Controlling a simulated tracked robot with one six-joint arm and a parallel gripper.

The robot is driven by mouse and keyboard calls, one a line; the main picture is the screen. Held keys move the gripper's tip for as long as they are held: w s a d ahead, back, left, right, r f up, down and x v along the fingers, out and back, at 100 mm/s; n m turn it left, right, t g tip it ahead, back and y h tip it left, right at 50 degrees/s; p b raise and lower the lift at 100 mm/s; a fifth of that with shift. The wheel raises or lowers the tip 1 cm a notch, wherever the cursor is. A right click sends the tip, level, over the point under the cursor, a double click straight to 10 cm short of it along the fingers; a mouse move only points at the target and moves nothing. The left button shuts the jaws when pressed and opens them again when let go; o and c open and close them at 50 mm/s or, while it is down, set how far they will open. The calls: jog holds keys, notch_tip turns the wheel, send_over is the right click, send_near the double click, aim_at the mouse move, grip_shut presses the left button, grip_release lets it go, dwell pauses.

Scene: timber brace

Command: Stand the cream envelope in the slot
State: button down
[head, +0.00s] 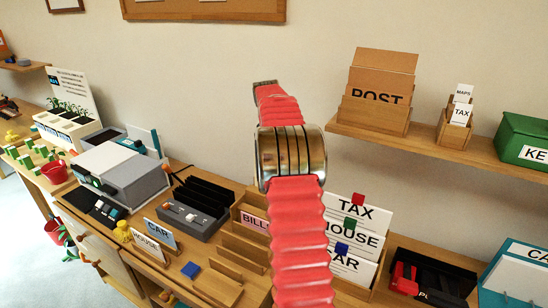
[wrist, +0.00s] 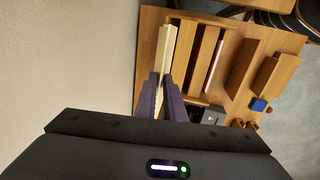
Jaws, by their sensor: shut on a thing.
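My gripper (wrist: 163,84) is shut on the cream envelope (wrist: 164,48), which shows nearly edge-on as a pale strip between the dark fingers. The wooden rack with slots (wrist: 209,62) lies beside and below it in the wrist view, with the envelope along its left side. I cannot tell whether the envelope's lower edge is above or inside a slot. A pink-edged card stands in another slot of the rack. In the head view the rack (head: 236,218) shows partly, with a pink BILLS card (head: 255,221); my arm hides the gripper and envelope.
A dark grey tray (head: 190,212) stands left of the rack. TAX, HOUSE and CAR cards (head: 358,217) stand to its right. A blue block (wrist: 259,104) lies in front. The wall is close behind. A shelf with a POST box (head: 375,115) is above right.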

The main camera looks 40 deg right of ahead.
jog(key=shift+f, duration=1.9)
jog(key=c, duration=1.8)
grip_release()
jog(key=shift+o, duration=0.7)
jog(key=o, duration=0.4)
